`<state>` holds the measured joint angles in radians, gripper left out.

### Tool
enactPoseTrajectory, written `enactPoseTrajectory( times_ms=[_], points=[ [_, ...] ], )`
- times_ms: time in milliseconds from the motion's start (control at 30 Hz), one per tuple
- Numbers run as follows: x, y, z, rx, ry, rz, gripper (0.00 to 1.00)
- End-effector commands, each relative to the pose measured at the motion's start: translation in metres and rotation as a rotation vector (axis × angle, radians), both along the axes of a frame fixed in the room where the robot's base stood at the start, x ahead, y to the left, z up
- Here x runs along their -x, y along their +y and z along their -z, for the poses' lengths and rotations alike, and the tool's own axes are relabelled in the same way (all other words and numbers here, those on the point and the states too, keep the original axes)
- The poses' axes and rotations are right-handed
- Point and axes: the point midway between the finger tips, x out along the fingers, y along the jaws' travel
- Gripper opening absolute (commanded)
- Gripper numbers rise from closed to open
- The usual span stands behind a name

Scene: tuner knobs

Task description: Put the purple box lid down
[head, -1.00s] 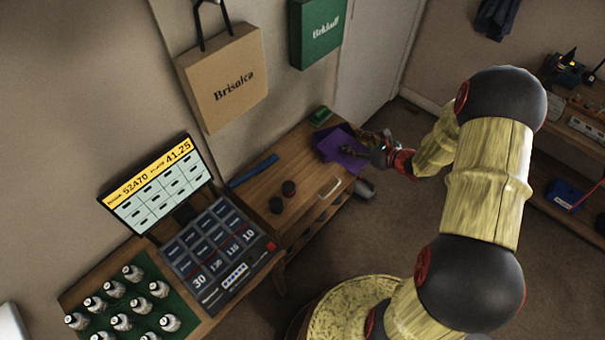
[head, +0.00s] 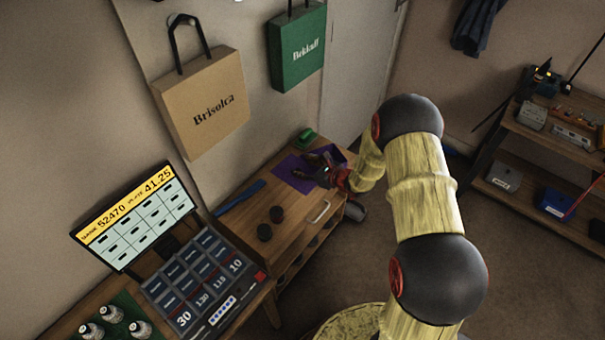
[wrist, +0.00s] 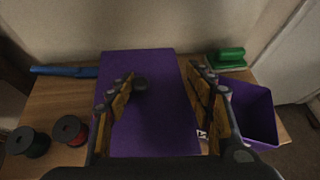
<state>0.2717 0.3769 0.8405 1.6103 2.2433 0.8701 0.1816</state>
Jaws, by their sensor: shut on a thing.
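The purple box lid (wrist: 150,125) is a flat purple panel over the wooden cabinet top; it also shows in the head view (head: 290,166). In the head view my gripper (head: 320,168) is low over the cabinet's far end. The open purple box (wrist: 252,110) stands just right of the lid. Whether the lid touches the cabinet top I cannot tell.
Two dark spools (head: 270,222) and a blue strip (head: 240,194) lie on the cabinet top (head: 240,222), left of the lid. A green block (wrist: 227,60) sits at the back right, near the wall. Bare wood shows between the lid and the spools.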

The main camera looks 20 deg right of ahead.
Motion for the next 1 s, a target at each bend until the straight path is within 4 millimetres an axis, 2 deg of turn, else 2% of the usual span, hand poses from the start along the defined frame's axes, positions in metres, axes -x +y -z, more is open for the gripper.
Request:
enactPoseTrajectory(
  times_ms=[267, 700, 733, 1000],
  points=[
    [-0.004, 0.004, 0.036, 0.0, 0.001, 0.001, 0.23],
    [-0.003, 0.004, 0.042, 0.0, 0.0, 0.0, 0.23],
    [-0.003, 0.004, 0.042, 0.0, 0.0, 0.0, 0.53],
    [-0.003, 0.004, 0.041, 0.0, 0.0, 0.0, 0.68]
  ],
)
